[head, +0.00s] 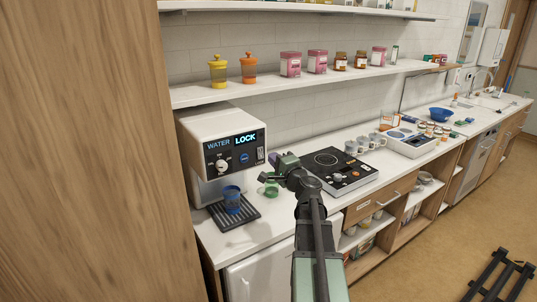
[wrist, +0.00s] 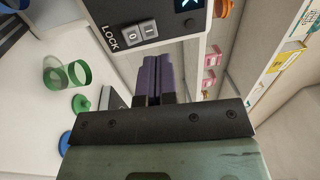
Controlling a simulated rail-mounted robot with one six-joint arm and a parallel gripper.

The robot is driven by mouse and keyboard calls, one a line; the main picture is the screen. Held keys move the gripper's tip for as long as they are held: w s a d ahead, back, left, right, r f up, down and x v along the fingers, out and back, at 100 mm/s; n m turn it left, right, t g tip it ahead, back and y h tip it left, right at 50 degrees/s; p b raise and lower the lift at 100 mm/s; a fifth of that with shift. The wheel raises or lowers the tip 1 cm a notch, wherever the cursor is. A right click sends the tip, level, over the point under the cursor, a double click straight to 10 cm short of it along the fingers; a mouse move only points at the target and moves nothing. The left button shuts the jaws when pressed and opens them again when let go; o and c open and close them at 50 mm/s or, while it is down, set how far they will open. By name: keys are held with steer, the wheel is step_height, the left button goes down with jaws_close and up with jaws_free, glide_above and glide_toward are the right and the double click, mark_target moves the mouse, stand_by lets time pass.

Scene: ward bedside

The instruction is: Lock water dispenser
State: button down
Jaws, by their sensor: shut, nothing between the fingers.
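The lock switch (head: 261,154) is at the panel's right edge. In the wrist view the lock switch (wrist: 138,33), marked 0 and I beside the word LOCK, is just beyond my fingertips. My gripper (head: 273,158) is right of the panel. Its purple fingers (wrist: 158,65) are shut and empty, close to the switch; I cannot tell whether they touch the panel.
A blue cup (head: 232,198) stands on the dispenser's drip tray (head: 238,216). A green cup (head: 271,188) stands behind my arm. A black cooktop (head: 339,171) lies to the right, with grey mugs behind it. A shelf (head: 300,82) with jars runs above.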

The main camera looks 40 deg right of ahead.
steer(key=s, duration=0.8)
steer(key=shift+a+r+p, duration=0.3)
steer(key=shift+a+r, duration=0.05)
steer(key=shift+a, duration=0.1)
steer(key=s+a+f+n+g+y, duration=0.2)
steer(key=a+f+n+g+y, duration=0.1)
steer(key=a+f+n+g, duration=0.6)
steer(key=s+a+f+n+g+y, duration=0.2)
steer(key=a+f+n+g+y, duration=0.15)
steer(key=a+f+g, duration=0.6)
steer(key=s+a+n+h, duration=0.2)
steer(key=a+n+h, duration=0.2)
steer(key=a, duration=1.4)
steer(key=n, duration=0.2)
steer(key=shift+s+f+n+g, duration=0.35)
steer(key=shift+s, duration=0.05)
steer(key=shift+h, duration=0.25)
